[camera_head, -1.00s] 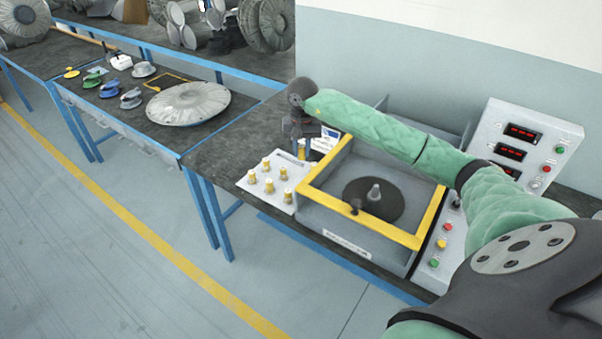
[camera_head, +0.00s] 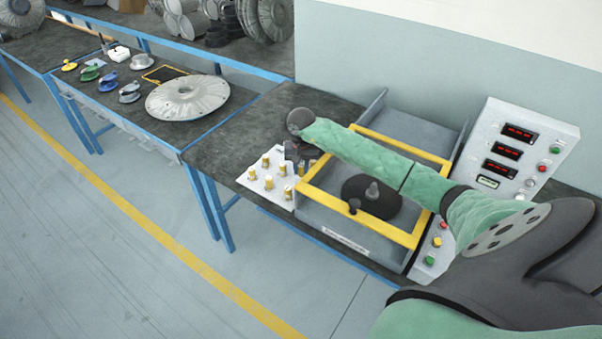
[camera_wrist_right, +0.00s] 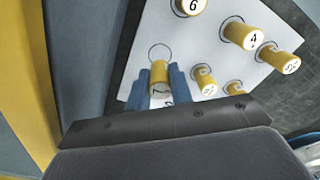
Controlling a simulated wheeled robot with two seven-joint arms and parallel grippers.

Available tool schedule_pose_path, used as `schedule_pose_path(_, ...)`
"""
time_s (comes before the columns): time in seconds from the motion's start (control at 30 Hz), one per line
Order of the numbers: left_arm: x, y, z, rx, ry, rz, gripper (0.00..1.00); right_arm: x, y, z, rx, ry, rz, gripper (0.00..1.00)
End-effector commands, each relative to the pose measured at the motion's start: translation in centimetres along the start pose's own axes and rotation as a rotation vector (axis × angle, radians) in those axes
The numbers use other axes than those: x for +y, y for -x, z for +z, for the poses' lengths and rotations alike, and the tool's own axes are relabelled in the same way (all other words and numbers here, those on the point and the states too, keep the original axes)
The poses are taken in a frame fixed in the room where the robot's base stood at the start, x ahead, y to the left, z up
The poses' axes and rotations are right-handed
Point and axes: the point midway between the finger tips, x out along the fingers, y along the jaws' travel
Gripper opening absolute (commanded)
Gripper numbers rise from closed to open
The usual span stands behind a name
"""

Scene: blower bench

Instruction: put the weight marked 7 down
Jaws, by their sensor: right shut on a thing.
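My right gripper (camera_head: 299,166) is over the right part of the white weight board (camera_head: 256,188), fingers pointing down. In the right wrist view, its blue fingers (camera_wrist_right: 160,88) are shut on a yellow weight (camera_wrist_right: 159,74), whose mark looks like a 7. An empty printed circle (camera_wrist_right: 160,52) on the board shows just beyond the weight's far end. I cannot tell whether the weight touches the board. Other yellow weights stand on the board, among them the one marked 6 (camera_wrist_right: 190,6) and the one marked 4 (camera_wrist_right: 243,34). My left gripper is not in view.
A yellow-framed box (camera_head: 330,207) with a dark round plate (camera_head: 371,197) stands right of the board. A control panel (camera_head: 515,150) with red displays is farther right. The dark bench top (camera_head: 225,150) is clear left of the board. A side table holds a grey disc (camera_head: 187,98).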

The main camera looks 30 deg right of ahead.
Motion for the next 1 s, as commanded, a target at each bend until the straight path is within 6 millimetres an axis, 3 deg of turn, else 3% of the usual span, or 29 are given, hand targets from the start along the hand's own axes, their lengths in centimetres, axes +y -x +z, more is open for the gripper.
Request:
schedule_pose_path(0.4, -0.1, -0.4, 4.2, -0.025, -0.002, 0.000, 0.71, 0.1, -3.7, 0.1, -0.001, -0.001, 0.001, 0.01)
schedule_pose_path(0.97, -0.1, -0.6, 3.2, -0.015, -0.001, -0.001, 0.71, 0.0, -4.0, 0.0, 0.000, 0.000, 0.000, 0.01)
schedule_pose_path(1.0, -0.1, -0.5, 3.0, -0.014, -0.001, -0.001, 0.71, 0.0, -4.0, 0.0, 0.000, 0.000, 0.000, 0.24)
